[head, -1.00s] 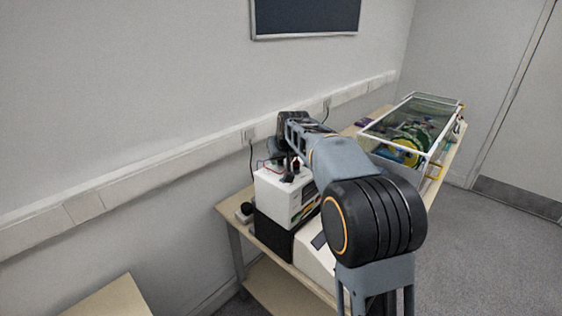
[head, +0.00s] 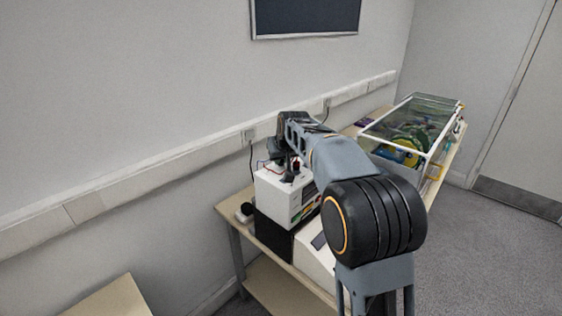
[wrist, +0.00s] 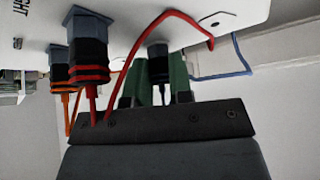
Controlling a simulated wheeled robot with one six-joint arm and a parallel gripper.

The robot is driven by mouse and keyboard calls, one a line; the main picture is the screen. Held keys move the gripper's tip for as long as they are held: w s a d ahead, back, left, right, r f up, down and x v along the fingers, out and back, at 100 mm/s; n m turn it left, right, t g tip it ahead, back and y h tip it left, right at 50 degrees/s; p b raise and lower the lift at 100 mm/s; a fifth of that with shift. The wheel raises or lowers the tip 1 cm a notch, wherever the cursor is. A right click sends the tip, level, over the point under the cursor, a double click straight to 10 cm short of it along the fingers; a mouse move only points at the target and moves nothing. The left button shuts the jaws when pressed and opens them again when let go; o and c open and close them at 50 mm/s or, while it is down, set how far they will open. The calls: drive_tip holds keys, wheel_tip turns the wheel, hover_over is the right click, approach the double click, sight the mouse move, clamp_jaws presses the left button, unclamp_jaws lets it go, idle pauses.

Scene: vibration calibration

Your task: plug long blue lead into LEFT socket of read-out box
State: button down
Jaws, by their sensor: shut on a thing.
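The read-out box (head: 282,197) is the white box at the near end of the bench. Its white panel (wrist: 130,12) fills the top of the wrist view, with part of the word RIGHT at its left edge. My gripper (wrist: 160,88) has green pads shut on a black plug (wrist: 158,66) at the panel, in line with a dark blue collar there. How deep it sits is unclear. A blue lead (wrist: 238,58) shows right of the pads, partly hidden. In the head view my gripper (head: 289,176) is above the box, small and dark.
A red-banded plug (wrist: 88,62) and an orange-banded plug (wrist: 60,76) stand in the panel, left of my gripper. A red lead (wrist: 150,30) arches close by. A glass-lidded case (head: 410,125) lies farther along the bench (head: 226,212). The wall is close behind.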

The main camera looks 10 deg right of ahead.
drive_tip(key=shift+r, duration=0.35)
idle(0.3)
drive_tip(key=shift+r+p, duration=1.65)
drive_tip(key=shift+r, duration=0.05)
drive_tip(key=shift+s, duration=0.1)
drive_tip(key=s+b, duration=0.3)
drive_tip(key=s, duration=0.2)
drive_tip(key=s+a+b, duration=0.1)
drive_tip(key=s+b, duration=0.1)
drive_tip(key=s, duration=0.1)
drive_tip(key=shift+s+r+b, duration=0.1)
drive_tip(key=shift+s+b, duration=0.1)
drive_tip(key=shift+b, duration=0.15)
drive_tip(key=shift+w+f+b, duration=0.1)
drive_tip(key=shift+f+b, duration=0.4)
drive_tip(key=shift+f, duration=0.15)
drive_tip(key=shift+f+b, duration=0.3)
drive_tip(key=shift+f, duration=0.1)
drive_tip(key=shift+f+b, duration=0.8)
drive_tip(key=shift+f, duration=0.3)
idle(1.4)
idle(0.3)
